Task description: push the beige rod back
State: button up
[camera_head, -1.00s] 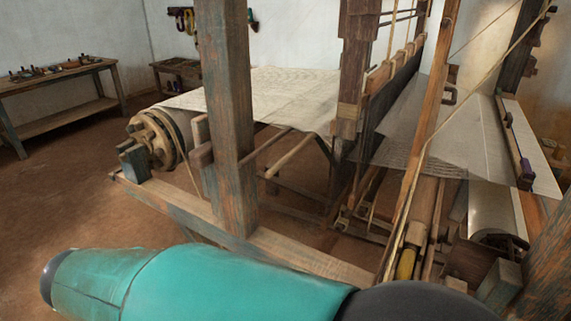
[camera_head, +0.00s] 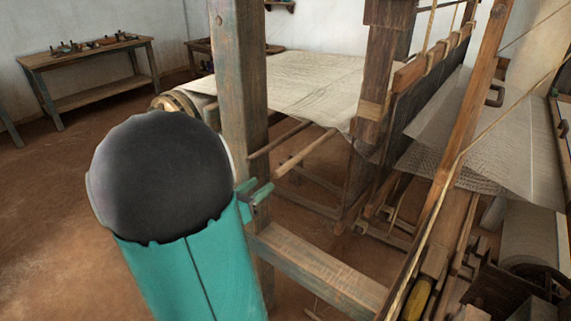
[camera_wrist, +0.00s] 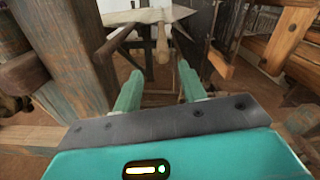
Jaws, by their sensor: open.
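The beige rod (camera_head: 306,152) slants out from under the cloth on the loom, its rounded near end jutting toward me beside the thick front post. In the wrist view the beige rod (camera_wrist: 162,44) is seen nearly end-on, beyond and between my fingers. My gripper (camera_head: 258,192) is at the front post, partly hidden by my arm in the head view. In the wrist view my gripper (camera_wrist: 158,82) is open, with nothing between its two teal fingers. The rod's near end appears ahead of the fingertips, with a gap. The rod's far end is hidden.
The thick wooden post (camera_head: 241,85) stands close at the gripper's left. A darker rod (camera_head: 280,139) runs beside the beige one. The woven cloth (camera_head: 300,82) stretches above. A low beam (camera_head: 315,268) crosses in front. A workbench (camera_head: 85,65) stands far left.

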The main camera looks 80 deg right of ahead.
aim_at(287, 163)
jog(key=x, duration=1.2)
jog(key=shift+s, duration=0.25)
grip_shut()
